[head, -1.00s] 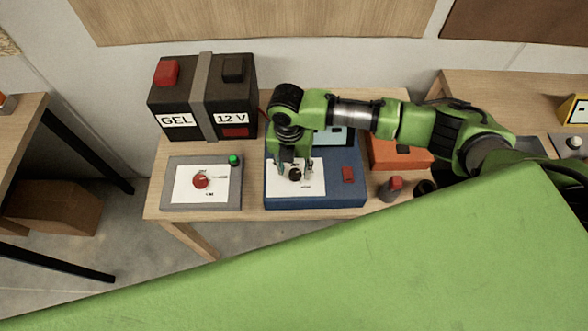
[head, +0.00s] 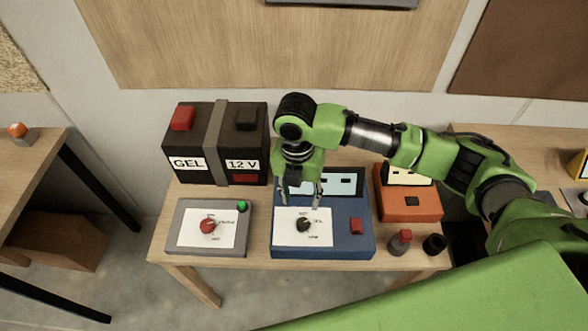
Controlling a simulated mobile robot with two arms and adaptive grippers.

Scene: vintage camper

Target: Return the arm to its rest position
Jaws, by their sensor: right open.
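My right arm comes in from the right, green with black joints. Its gripper (head: 302,198) points down over the back part of the blue box (head: 338,241) and is open, with nothing between its fingers. The black knob (head: 303,225) on the blue box's white label stands in front of the fingertips, apart from them as far as I can tell. The blue box also has a red button (head: 356,226) and a light display, partly hidden by the gripper. My left gripper is not in view.
On the table (head: 260,258) stand a black GEL 12 V battery (head: 217,150), a grey box (head: 195,246) with a red knob and green light, an orange device (head: 409,205), and a small red-topped piece (head: 400,241). Side tables flank it. A panelled wall is behind.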

